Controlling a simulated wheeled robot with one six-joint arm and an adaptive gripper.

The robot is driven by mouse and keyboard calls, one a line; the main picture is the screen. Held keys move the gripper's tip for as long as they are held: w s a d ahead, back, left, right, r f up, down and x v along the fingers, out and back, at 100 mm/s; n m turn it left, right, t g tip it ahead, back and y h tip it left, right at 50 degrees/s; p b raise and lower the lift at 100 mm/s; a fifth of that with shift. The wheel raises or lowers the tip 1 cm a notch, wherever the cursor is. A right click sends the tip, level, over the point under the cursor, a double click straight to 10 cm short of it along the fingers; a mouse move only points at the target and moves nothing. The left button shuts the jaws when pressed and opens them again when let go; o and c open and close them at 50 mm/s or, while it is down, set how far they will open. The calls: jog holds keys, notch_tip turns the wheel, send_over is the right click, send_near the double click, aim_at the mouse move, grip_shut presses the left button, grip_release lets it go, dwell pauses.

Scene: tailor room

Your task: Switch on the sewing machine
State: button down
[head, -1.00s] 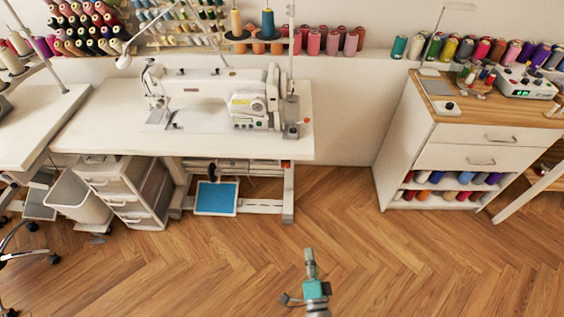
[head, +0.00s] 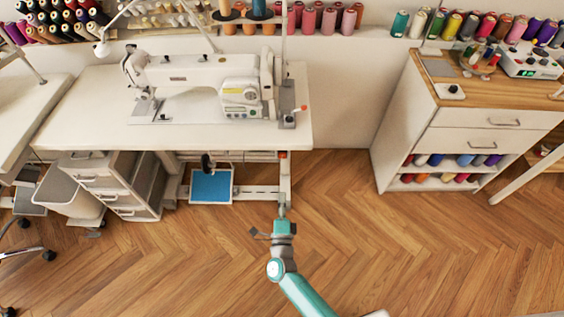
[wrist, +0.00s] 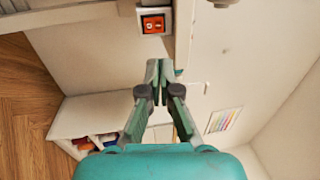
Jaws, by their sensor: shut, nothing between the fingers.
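The white sewing machine (head: 195,80) stands on a white table (head: 85,115) in the head view. A small red spot (head: 283,155) shows under the table's front edge near its right end. In the wrist view, a red rocker switch in a white housing (wrist: 153,22) sits at the top, just beyond my fingertips. My gripper (wrist: 160,72) is shut and empty, apart from the switch. In the head view my gripper (head: 282,208) is in front of the table's right leg, below the tabletop. The switch's markings are too small to read.
A blue pedal (head: 211,186) and a drawer unit (head: 110,188) are under the table. A white cabinet with a wooden top (head: 470,130) stands at the right, with several thread spools on its shelves. The wood floor between table and cabinet is clear.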

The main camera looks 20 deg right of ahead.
aim_at(282, 155)
jog(key=shift+w, duration=0.1)
jog(key=x, duration=1.3)
jog(key=shift+w+d+r, duration=0.1)
jog(key=shift+w+d, duration=0.05)
jog(key=shift+w, duration=0.2)
jog(key=shift+w+d+r, duration=0.1)
jog(key=shift+w+r, duration=0.1)
jog(key=shift+w, duration=0.1)
